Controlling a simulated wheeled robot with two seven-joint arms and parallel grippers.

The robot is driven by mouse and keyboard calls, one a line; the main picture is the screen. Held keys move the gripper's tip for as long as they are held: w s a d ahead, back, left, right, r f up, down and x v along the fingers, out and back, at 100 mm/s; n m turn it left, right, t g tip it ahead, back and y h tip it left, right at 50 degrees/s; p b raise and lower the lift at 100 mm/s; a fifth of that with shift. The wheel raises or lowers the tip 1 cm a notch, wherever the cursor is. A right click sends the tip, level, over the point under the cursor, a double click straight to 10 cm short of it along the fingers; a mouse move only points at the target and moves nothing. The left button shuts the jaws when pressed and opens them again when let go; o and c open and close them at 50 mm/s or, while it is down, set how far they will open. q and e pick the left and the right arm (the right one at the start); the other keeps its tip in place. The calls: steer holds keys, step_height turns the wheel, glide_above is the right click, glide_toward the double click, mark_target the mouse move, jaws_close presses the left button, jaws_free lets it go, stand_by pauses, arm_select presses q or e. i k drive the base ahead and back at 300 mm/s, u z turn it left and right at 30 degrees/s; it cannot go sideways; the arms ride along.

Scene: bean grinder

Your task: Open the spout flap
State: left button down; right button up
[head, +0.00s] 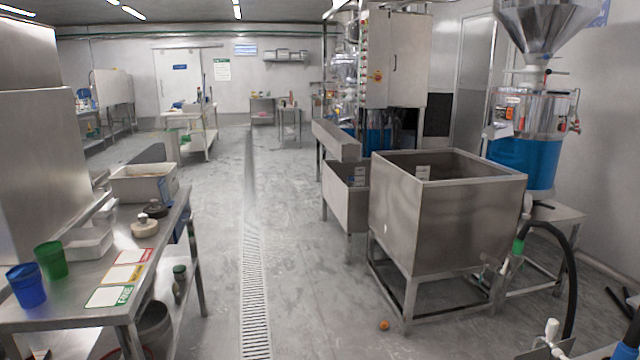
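The grinder (525,168) stands at the right, with a shiny metal upper body, a blue lower body and a large steel hopper (545,25) on top. A small pale angled plate (503,130) juts from the left front of its metal body. It may be the spout or its flap, but it is too small to tell, and I cannot tell whether a flap is open or shut. Neither of my grippers shows in the head view.
An open steel tank (448,225) stands in front of the grinder, with a black hose (565,265) at its right. A steel table (70,310) at the left holds cups, a bin and cards. An orange item (384,325) lies on the floor. The middle aisle is clear.

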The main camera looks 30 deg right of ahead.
mark_target(487, 133)
steer(key=z, duration=0.65)
steer(key=i, duration=2.85)
steer(key=z, duration=2.3)
steer(key=i, duration=0.2)
steer(key=z, duration=1.85)
